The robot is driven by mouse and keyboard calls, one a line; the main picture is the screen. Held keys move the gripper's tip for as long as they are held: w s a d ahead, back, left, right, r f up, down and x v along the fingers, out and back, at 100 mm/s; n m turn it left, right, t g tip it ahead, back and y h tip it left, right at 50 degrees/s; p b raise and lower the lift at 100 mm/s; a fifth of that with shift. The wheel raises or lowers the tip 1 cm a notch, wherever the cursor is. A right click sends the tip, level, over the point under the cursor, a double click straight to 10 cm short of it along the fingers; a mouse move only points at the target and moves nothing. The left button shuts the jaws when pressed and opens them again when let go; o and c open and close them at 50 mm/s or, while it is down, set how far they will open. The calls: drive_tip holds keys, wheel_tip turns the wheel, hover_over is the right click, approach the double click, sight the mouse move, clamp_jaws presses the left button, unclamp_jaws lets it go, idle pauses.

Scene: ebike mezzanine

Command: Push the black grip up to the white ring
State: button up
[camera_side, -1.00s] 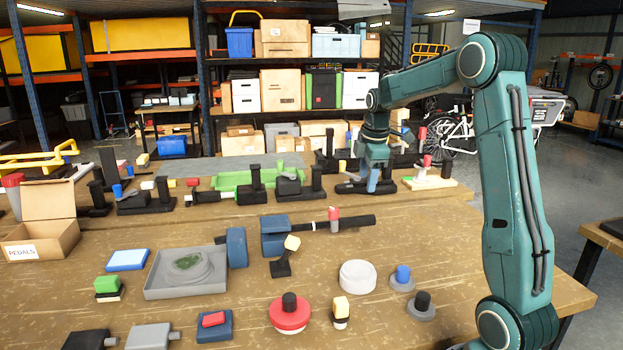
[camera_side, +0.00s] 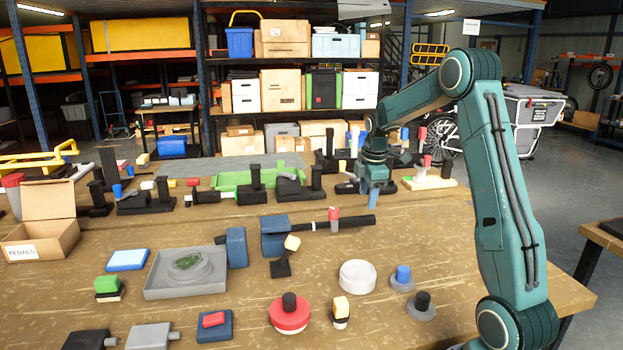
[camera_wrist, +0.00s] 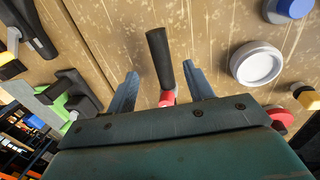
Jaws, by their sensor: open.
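The black grip (camera_side: 352,222) lies level at the right end of a bar held by a blue clamp (camera_side: 275,235) on the bench. In the wrist view the grip (camera_wrist: 158,55) shows as a black cylinder between my fingers. A red-topped lever (camera_side: 334,214) stands on the bar by the grip; its red part (camera_wrist: 167,98) also shows in the wrist view. My gripper (camera_side: 373,203) is open, just above and behind the grip's free end; contact cannot be told.
A white round dish (camera_side: 357,277), a blue-topped knob (camera_side: 402,278) and a black-topped knob (camera_side: 422,306) stand in front. A grey tray (camera_side: 185,290) is at left. Black fixtures and a green tray (camera_side: 230,180) stand behind. Bare bench lies right of the grip.

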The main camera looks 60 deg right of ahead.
sight(364, 217)
drive_tip(key=f, duration=0.5)
drive_tip(key=w+d+f, duration=0.1)
drive_tip(key=f, duration=0.2)
drive_tip(key=shift+w+f, duration=0.1)
drive_tip(key=shift+f, duration=0.05)
